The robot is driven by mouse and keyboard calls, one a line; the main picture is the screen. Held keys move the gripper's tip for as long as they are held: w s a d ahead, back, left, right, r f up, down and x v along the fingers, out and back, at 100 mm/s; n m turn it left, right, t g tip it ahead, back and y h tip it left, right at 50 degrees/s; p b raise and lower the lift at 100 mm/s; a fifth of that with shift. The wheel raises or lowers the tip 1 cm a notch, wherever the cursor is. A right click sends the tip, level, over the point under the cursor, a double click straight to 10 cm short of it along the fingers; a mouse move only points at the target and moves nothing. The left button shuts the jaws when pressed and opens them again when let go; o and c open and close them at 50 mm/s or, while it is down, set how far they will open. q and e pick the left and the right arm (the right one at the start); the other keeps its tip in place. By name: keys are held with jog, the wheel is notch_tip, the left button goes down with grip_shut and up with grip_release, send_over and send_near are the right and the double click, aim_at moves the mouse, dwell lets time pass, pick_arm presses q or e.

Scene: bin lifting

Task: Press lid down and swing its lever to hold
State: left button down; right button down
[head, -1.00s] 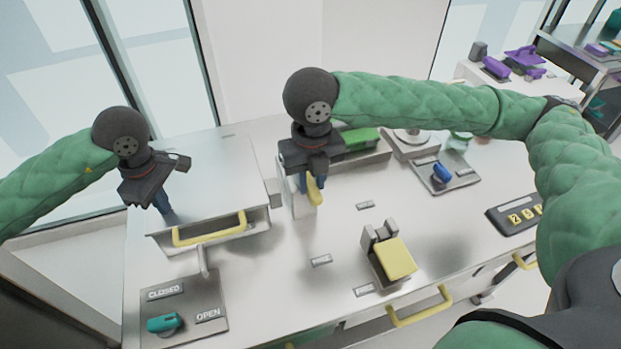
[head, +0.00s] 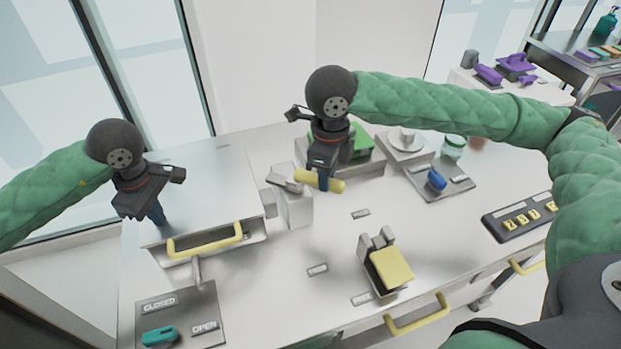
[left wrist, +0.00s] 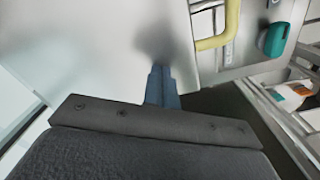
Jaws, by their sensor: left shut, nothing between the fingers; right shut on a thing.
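The lid (head: 190,190) is a broad grey metal sheet on the box at the left of the bench, with a yellow handle (head: 205,240) on its front. My left gripper (head: 158,218) is shut and empty, its blue fingertips pointing down at the lid's left part; contact is hard to confirm. In the left wrist view the fingers (left wrist: 161,88) are together over the pale surface. The lever is a yellow grip (head: 332,183) on a grey block (head: 295,208) right of the lid. My right gripper (head: 323,180) is shut on this grip, which lies sideways, pointing right.
A panel marked CLOSED and OPEN with a teal knob (head: 160,336) lies at front left. A yellow-topped hinged block (head: 388,266) stands mid-bench. A blue-knob panel (head: 437,182) and a keypad (head: 518,216) are at right.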

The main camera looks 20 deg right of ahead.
jog(key=shift+w+d+n, duration=0.45)
jog(key=shift+w+n, duration=0.2)
jog(key=shift+n, duration=0.55)
jog(key=c, duration=1.2)
grip_release()
notch_tip(320, 180, up, 12)
